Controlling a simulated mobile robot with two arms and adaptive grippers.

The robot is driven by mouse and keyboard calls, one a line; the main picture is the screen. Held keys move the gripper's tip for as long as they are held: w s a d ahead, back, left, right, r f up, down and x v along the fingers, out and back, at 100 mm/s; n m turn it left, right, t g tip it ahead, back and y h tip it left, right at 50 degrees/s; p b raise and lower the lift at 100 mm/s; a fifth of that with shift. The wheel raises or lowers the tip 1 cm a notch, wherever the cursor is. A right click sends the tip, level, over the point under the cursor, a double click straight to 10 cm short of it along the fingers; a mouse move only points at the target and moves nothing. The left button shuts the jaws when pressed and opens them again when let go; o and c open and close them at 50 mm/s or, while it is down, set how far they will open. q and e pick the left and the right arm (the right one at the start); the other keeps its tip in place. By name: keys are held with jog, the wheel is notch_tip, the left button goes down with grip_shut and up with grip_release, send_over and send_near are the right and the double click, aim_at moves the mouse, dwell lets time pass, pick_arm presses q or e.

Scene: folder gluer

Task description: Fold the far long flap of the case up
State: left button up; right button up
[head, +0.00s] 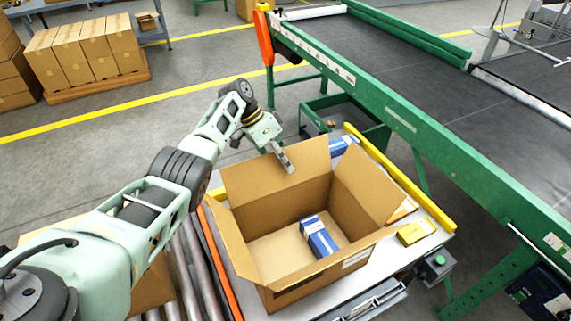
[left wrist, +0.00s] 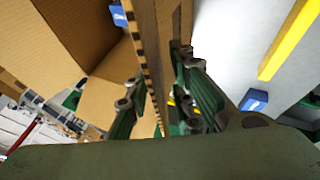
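The open cardboard case (head: 320,262) stands on a work surface, its long flap on the far side (head: 262,178) raised and leaning slightly outward. My left gripper (head: 286,157) is at that flap's top edge, with one finger showing in front of the board. In the left wrist view, the flap's edge (left wrist: 150,75) runs between the two fingers of the left gripper (left wrist: 161,60). The fingers stand apart, one on each side of the board; firm contact is not visible. A blue box (head: 318,238) lies inside the case. My right gripper is not in view.
The right short flap (head: 369,186) leans outward. A yellow rail (head: 405,180) and a yellow box (head: 416,231) are beside the case. A green-framed conveyor (head: 420,130) stands at the right. Rollers (head: 192,265) run left of the case.

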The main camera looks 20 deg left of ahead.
pick_arm(q)
jog(key=v, duration=1.1)
jog(key=shift+a+r, duration=0.15)
jog(key=shift+r, duration=0.05)
